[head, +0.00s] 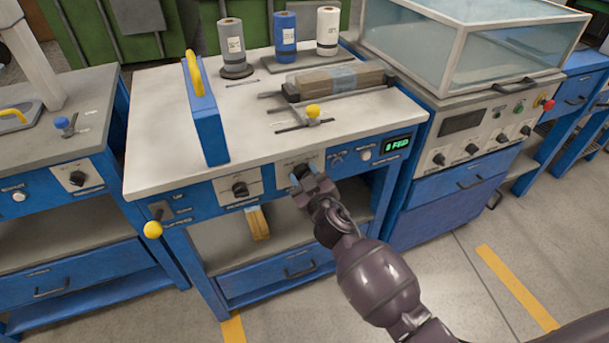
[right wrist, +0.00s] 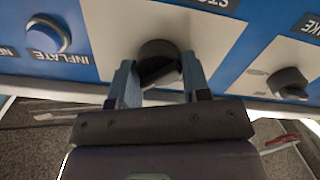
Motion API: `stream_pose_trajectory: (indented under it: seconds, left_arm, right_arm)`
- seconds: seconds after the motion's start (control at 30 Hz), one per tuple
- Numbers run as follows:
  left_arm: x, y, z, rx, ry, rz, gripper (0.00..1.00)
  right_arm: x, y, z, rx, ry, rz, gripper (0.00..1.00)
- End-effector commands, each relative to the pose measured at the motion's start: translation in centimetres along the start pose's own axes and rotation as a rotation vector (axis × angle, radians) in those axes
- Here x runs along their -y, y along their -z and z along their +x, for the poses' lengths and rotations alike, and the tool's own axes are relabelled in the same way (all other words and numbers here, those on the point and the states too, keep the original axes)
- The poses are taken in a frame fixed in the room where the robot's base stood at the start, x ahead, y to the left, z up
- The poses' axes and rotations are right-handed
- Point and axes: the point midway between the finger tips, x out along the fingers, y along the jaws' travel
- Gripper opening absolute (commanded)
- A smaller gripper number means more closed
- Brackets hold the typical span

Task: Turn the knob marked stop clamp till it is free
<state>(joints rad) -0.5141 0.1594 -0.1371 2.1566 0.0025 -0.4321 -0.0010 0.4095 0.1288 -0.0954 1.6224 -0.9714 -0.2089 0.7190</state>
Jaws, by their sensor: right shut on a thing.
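The dark round knob (right wrist: 158,58) sits on a pale plate on the blue front panel in the right wrist view. Lettering above it, upside down and cut by the frame edge, begins "STO". My right gripper (right wrist: 160,82) has its two blue-grey fingers on either side of this knob and is shut on it. In the head view my right gripper (head: 306,180) is at the middle of the bench front, hiding most of the knob. How far the knob has turned cannot be told. My left gripper is not in view.
Another dark knob (head: 240,189) and a yellow ball handle (head: 153,229) are left along the panel. A white button (head: 366,154) and lit display (head: 398,143) are to the right. A blue upright guard (head: 205,115) and several spools stand on the bench.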

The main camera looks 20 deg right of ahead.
Motion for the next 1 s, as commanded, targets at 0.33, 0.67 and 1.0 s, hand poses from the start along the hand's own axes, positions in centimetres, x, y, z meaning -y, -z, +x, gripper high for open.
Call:
stream_pose_trajectory:
  seconds: [0.33, 0.67, 1.0]
  left_arm:
    - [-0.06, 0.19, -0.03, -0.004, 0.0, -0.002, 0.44]
    - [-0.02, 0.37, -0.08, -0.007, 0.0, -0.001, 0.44]
    - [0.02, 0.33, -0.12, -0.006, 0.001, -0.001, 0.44]
  right_arm:
    - [0.1, -0.02, -0.02, 0.001, 0.0, -0.202, 0.2]
    - [0.23, -0.1, -0.03, 0.001, 0.0, -0.512, 0.2]
    - [0.29, -0.19, -0.02, 0.001, 0.0, -0.838, 0.2]
